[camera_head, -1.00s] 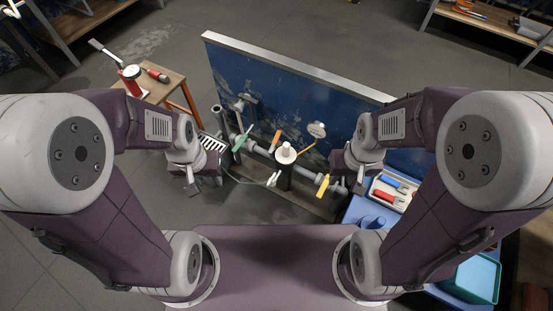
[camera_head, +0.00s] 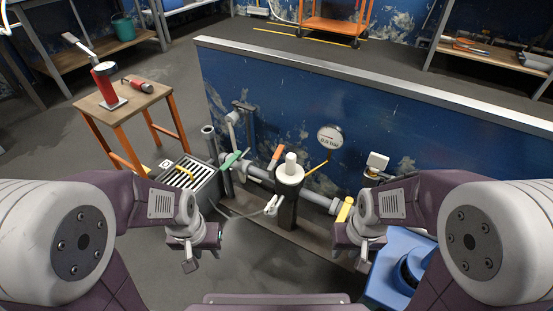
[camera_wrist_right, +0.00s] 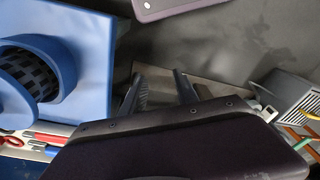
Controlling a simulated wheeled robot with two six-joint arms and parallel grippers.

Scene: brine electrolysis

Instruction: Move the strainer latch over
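The strainer appears to be the dark upright body with a white knobbed cap (camera_head: 289,172) on the grey pipe run. A small white lever (camera_head: 270,206), possibly its latch, sits low on the left of this body. Which part is the latch is not certain. My left gripper (camera_head: 190,264) hangs left of the strainer, apart from it; its finger gap is not clear. My right gripper (camera_head: 362,258) is right of the strainer, apart from it. In the right wrist view its two fingers (camera_wrist_right: 160,90) are spread with nothing between them.
Green (camera_head: 232,160), orange (camera_head: 278,153) and yellow (camera_head: 345,209) handles stick out along the pipe. A gauge (camera_head: 330,138) stands behind. A blue stand (camera_head: 385,286) is close to my right gripper. A grated box (camera_head: 186,176) and wooden table (camera_head: 130,100) are left.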

